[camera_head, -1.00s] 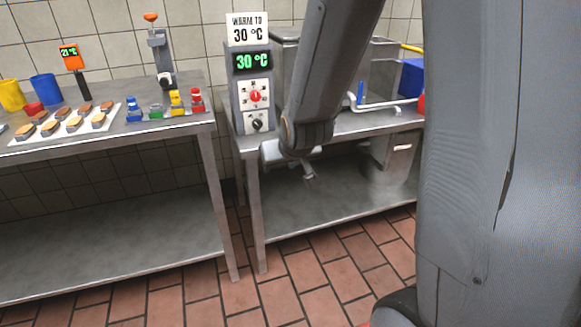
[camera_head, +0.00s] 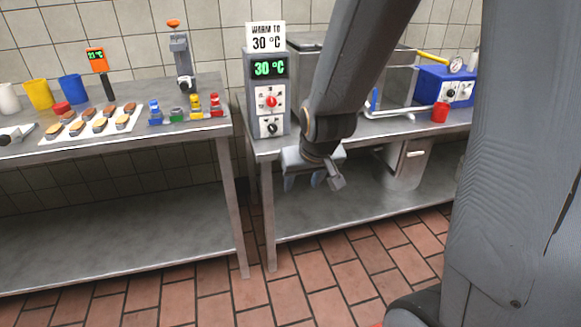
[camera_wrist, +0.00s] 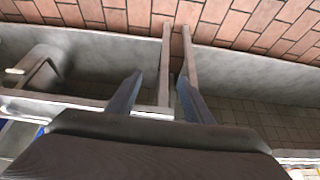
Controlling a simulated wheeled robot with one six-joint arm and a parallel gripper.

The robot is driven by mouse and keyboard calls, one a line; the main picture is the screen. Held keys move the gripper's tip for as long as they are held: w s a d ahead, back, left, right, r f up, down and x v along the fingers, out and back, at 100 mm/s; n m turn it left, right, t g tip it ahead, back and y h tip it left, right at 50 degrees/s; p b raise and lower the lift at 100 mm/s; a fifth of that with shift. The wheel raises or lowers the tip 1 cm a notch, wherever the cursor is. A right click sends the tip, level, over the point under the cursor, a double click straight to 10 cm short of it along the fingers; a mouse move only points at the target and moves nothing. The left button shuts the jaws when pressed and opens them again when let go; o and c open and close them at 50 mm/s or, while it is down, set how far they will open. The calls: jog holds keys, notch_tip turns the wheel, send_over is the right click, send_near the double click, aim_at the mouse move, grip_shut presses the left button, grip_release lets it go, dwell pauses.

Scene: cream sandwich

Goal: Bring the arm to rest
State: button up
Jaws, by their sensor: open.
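My gripper (camera_head: 312,182) hangs at the end of my arm in the head view, in front of the right table's front edge and below its top. Its jaws are apart with nothing between them. In the wrist view my gripper's two fingers (camera_wrist: 157,90) stand apart and empty, with table legs, lower shelves and floor tiles beyond them. My arm's lower link covers part of the machine behind it.
The left table (camera_head: 120,146) holds cookies on a white sheet, coloured pieces and cups. Brick floor (camera_head: 340,285) is clear in front.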

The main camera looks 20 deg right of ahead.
jog(key=shift+s, duration=0.1)
jog(key=s+r+g+p, duration=0.2)
jog(key=s+r+p, duration=0.1)
jog(key=s, duration=0.5)
jog(key=s+r+g+p, duration=0.3)
jog(key=s+r, duration=0.1)
jog(key=s, duration=0.4)
jog(key=shift+s+g+p, duration=0.3)
jog(key=shift+p, duration=0.1)
jog(key=shift+r, duration=0.1)
